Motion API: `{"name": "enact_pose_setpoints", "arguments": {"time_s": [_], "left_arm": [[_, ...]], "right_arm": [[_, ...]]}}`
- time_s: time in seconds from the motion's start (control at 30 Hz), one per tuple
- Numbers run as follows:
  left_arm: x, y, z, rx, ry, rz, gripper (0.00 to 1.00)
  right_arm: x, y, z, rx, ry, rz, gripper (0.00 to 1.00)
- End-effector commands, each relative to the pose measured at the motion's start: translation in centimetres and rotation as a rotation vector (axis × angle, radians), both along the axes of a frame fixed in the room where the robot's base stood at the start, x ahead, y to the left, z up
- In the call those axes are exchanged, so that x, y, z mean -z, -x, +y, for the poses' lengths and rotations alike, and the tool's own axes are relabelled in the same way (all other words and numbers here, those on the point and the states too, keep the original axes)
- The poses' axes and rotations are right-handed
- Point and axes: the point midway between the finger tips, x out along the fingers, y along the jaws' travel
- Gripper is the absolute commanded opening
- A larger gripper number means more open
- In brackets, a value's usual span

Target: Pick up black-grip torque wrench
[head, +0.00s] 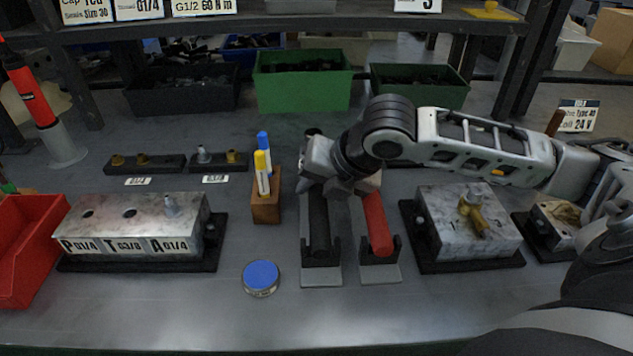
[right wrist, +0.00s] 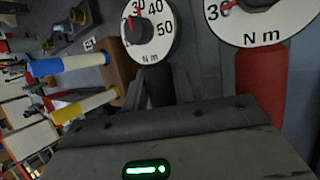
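The black-grip torque wrench (head: 319,228) rests in a stand on the bench, its grip pointing toward me. Its upper part is hidden by my right gripper (head: 314,172) in the head view. In the right wrist view its round white dial (right wrist: 160,22) shows, with part of the dark grip below. The red-grip torque wrench (head: 376,224) rests in a stand just to its right; its red grip (right wrist: 262,78) shows in the right wrist view. My right gripper is at or above the black wrench; its fingertips and any contact are hidden. My left gripper is not in view.
A wooden holder (head: 265,207) with blue and yellow markers stands left of the wrenches. A blue-topped round tin (head: 261,276) lies in front. Valve blocks stand left (head: 140,225) and right (head: 465,225). Bins line the back. The front bench is mostly clear.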

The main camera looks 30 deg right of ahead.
Motion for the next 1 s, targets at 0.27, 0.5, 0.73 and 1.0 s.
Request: {"name": "enact_pose_setpoints", "arguments": {"time_s": [0.27,0.5,0.73,1.0], "left_arm": [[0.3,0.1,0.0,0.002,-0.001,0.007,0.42],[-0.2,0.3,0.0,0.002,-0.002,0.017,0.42],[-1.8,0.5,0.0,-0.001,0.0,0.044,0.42],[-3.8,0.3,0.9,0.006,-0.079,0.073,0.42]], "right_arm": [[-0.2,-0.1,0.0,0.0,0.0,-0.005,0.0],[-0.9,0.0,-0.1,0.001,0.0,-0.004,0.0],[-2.9,0.0,-0.2,0.003,0.001,-0.004,0.0],[-6.9,1.0,0.9,0.01,-0.001,-0.004,0.0]]}}
